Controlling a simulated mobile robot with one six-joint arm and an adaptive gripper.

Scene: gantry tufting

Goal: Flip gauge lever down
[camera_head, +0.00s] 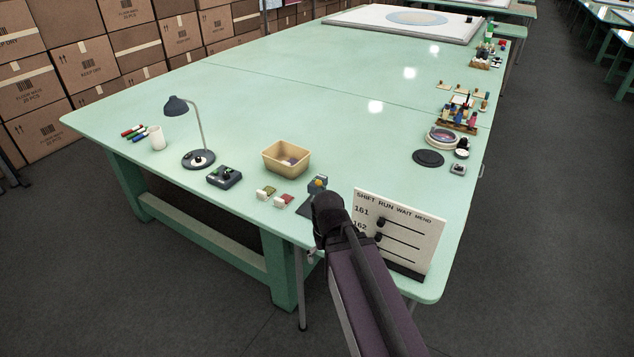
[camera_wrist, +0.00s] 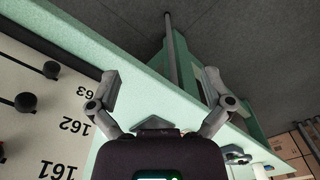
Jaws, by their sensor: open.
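I cannot tell for certain which item is the gauge lever. A small blue-grey device with a yellow knob (camera_head: 318,183) stands near the table's front edge, just behind my arm's end. Part of a dark item (camera_wrist: 236,154) shows beside the right finger in the wrist view, partly hidden.
A white board marked SHIFT RUN WAIT MEND (camera_head: 398,232) with black slider knobs stands right of my arm; it also shows in the wrist view (camera_wrist: 42,115). A tan bin (camera_head: 286,158), a lamp (camera_head: 199,160) and a cup (camera_head: 157,137) stand left. The table's middle is clear.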

